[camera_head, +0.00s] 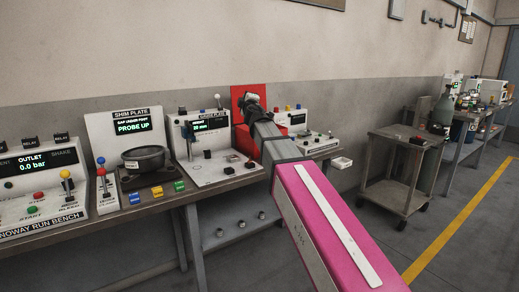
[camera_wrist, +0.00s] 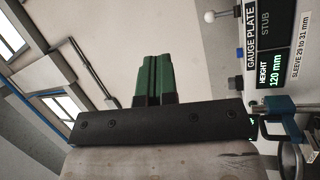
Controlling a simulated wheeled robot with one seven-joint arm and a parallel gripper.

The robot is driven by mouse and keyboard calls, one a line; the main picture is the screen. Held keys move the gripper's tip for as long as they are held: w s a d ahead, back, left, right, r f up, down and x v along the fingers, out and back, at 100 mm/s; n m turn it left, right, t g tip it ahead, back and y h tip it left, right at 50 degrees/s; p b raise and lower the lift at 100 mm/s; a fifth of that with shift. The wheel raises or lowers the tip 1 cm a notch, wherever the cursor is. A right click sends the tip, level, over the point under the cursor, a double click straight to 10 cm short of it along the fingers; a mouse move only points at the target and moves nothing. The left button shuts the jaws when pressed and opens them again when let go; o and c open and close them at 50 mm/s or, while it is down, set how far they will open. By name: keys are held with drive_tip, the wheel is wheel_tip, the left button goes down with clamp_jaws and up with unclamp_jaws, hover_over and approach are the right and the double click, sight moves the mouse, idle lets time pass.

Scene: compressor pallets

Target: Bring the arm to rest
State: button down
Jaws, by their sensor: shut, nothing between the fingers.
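My gripper (camera_wrist: 151,58) shows in the wrist view with its two green fingers pressed together and nothing between them. They stand on a black bar across the lower middle of that view. In the head view my pink and grey arm reaches from the lower right up over the bench. Its far end is up in front of a red panel (camera_head: 240,92), and the fingers cannot be made out there. In the wrist view the gauge plate station (camera_wrist: 268,45) is at the right, turned on its side, apart from the fingers.
The bench holds the gauge plate station, the shim plate station (camera_head: 126,122) with a dark round part (camera_head: 144,158), and the outlet station (camera_head: 36,168). A grey trolley (camera_head: 398,142) stands at the right. Floor around the yellow line (camera_head: 462,222) is clear. Windows (camera_wrist: 62,108) show in the wrist view.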

drive_tip(key=s+d+f+m+g+h, duration=0.2)
drive_tip(key=d+f+m+g+h, duration=0.15)
drive_tip(key=d+f, duration=0.45)
drive_tip(key=s+d+f+m+g+h, duration=0.2)
drive_tip(key=d+f+m, duration=0.25)
drive_tip(key=f, duration=0.85)
drive_tip(key=s+d+f+m+g+h, duration=0.2)
drive_tip(key=d+f+m+g+h, duration=0.15)
drive_tip(key=d+f, duration=0.5)
drive_tip(key=s+d+f+m+g+y, duration=0.1)
drive_tip(key=s+f+g, duration=0.4)
drive_tip(key=s+f, duration=0.7)
drive_tip(key=s+d+f+m+g+y, duration=0.2)
drive_tip(key=s+f+m+g, duration=0.3)
drive_tip(key=s+f, duration=0.7)
wheel_tip(320, 180, down, 3)
drive_tip(key=shift+s+d+r+g+y, duration=0.2)
drive_tip(key=shift+s+g+y, duration=0.15)
drive_tip(key=shift+g+y, duration=0.25)
